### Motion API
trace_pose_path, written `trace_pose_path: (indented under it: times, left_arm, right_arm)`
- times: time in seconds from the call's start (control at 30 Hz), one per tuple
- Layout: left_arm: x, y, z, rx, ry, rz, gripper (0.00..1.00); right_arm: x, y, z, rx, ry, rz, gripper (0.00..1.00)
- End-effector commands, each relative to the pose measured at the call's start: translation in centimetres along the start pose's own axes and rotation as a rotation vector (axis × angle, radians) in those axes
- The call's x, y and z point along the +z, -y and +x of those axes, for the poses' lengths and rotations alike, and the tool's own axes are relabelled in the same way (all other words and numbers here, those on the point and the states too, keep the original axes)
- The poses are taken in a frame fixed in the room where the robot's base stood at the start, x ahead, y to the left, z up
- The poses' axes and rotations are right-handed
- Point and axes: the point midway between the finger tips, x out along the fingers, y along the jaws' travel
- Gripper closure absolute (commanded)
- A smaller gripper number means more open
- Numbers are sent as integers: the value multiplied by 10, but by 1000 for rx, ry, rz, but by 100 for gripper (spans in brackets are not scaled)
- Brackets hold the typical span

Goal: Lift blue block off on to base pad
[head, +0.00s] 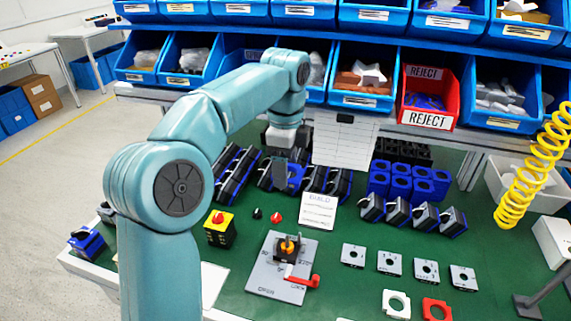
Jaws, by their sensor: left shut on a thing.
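My left gripper (281,185) points down at the row of black-and-blue blocks behind the middle of the green bench. It is shut on a blue block (294,178), which is partly hidden by the fingers. I cannot tell whether the block is clear of the bench. A grey plate (265,277) marked OPEN and LOCK lies nearer the front, with a dark base and orange shaft (287,248) on it. A red handle (302,280) sits at the plate's right side. My right gripper is not in view.
More black-and-blue blocks stand left (236,172) and right (397,212) of the gripper. A yellow box with a red knob (219,229) stands left of the plate. Several grey square plates (389,263) lie right. A white SHIELD card (318,210) stands behind. Blue bins line the back.

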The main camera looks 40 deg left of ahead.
Motion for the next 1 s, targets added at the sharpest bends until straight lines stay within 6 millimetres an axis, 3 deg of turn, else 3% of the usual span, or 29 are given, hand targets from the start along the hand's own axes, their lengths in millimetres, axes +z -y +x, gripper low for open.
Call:
trace_pose_path:
  times: [0.53, 0.87, 1.0]
  left_arm:
    - [0, 0, -29, 1, 0, 0, 70]
    - [-2, 0, -27, 1, 0, -7, 70]
    - [-20, 2, -13, 3, 3, -88, 70]
  right_arm:
    - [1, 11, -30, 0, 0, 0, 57]
    - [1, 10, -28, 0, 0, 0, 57]
    - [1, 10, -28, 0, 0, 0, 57]
